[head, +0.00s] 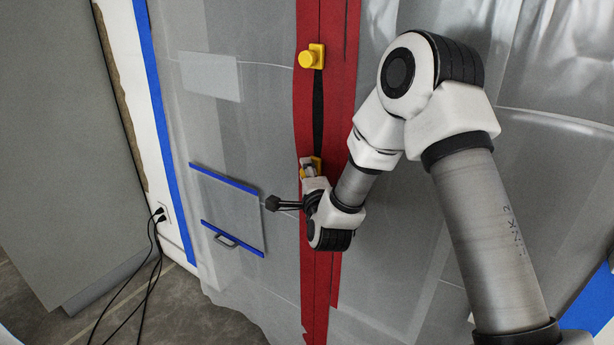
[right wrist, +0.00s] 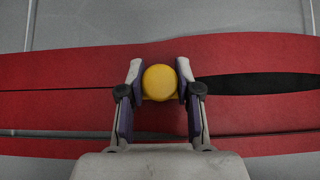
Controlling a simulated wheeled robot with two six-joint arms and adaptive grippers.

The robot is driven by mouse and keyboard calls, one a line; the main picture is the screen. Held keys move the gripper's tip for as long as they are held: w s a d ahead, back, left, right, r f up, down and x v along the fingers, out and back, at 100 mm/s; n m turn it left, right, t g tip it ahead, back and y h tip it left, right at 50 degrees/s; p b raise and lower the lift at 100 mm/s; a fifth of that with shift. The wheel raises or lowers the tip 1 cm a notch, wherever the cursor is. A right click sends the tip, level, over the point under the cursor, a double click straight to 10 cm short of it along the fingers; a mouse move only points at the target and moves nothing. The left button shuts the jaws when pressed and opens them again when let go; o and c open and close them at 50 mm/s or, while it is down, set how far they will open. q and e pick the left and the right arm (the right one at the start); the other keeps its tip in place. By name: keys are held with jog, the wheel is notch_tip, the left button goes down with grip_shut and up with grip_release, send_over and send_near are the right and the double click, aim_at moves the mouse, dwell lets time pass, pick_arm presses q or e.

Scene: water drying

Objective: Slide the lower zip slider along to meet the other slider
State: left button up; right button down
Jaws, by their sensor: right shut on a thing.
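The upper yellow zip slider (head: 311,57) sits high on the red zip strip (head: 340,30) in the head view. The lower yellow slider (head: 317,162) is further down the same strip, partly hidden by my right gripper (head: 310,170). In the right wrist view the lower slider's round yellow knob (right wrist: 159,82) lies between the two fingers of my right gripper (right wrist: 159,72), which is shut on it. A dark open slit (head: 318,112) runs between the two sliders. Below the lower slider the strip looks closed. My left gripper is not in view.
Translucent plastic sheeting (head: 230,130) hangs around the strip. A flap with blue tape edges (head: 232,205) is left of my right gripper. Black cables (head: 155,250) hang from a wall outlet at lower left. The strip between the sliders is clear of obstacles.

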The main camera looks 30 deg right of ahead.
notch_tip(320, 180, up, 16)
jog(key=p, duration=0.6)
jog(key=shift+r, duration=0.15)
jog(key=c, duration=0.8)
grip_release()
jog(key=shift+a, duration=0.1)
jog(key=v, duration=1.2)
